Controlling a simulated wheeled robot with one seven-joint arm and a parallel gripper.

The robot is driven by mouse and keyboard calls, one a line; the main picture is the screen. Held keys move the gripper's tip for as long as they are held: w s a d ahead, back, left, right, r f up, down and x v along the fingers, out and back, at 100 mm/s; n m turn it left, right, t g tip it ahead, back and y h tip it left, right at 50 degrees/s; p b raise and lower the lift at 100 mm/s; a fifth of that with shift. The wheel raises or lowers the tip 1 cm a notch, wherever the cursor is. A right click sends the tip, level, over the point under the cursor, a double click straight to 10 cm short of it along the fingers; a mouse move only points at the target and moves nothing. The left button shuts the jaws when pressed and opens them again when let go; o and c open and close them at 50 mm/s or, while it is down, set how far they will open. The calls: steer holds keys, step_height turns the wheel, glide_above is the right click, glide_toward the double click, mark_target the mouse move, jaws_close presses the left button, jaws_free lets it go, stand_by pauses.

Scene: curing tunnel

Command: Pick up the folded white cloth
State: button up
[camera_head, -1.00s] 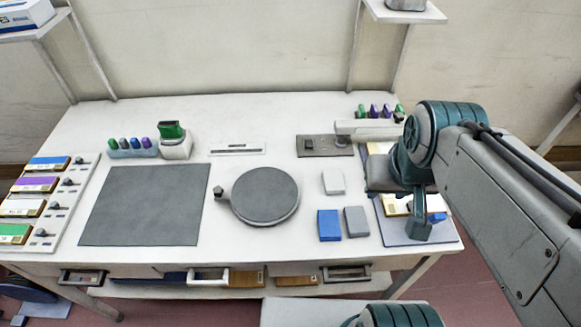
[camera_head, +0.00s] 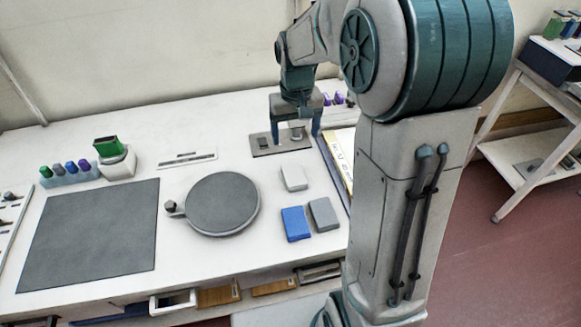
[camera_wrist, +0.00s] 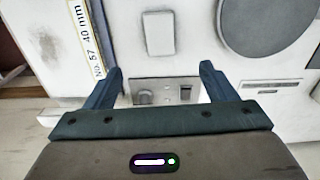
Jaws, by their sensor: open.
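The folded white cloth (camera_head: 294,178) is a small pale rounded block lying flat on the white table, just behind a blue folded cloth (camera_head: 296,224) and a grey one (camera_head: 323,214). In the wrist view the white cloth (camera_wrist: 159,33) lies beyond the fingertips, roughly centred between them. My gripper (camera_head: 295,138) points down with its fingers spread, over a grey switch panel (camera_head: 266,151) behind the white cloth. In the wrist view my gripper (camera_wrist: 162,70) has nothing between its fingers but the view of that panel (camera_wrist: 160,91). The gripper does not touch the cloth.
A round grey turntable (camera_head: 223,204) stands left of the cloths, and a dark grey mat (camera_head: 90,238) lies farther left. A labelled board (camera_head: 336,165) lies on the right, partly behind my arm. A bottle rack (camera_head: 70,176) stands at the back left. Bare table surrounds the white cloth.

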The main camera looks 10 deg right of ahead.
step_height(320, 180, down, 2)
steer(key=w, duration=0.2)
glide_above(294, 174)
steer(key=f, duration=0.8)
steer(key=shift+w+f, duration=0.3)
steer(key=shift+f, duration=0.1)
steer(key=shift+s+f+p, duration=0.2)
steer(key=shift+f+p, duration=0.25)
steer(key=shift+f, duration=0.9)
steer(key=shift+s+f+p, duration=0.15)
steer(key=shift+f+p, duration=0.25)
steer(key=shift+f, duration=0.95)
steer(key=c, duration=1.1)
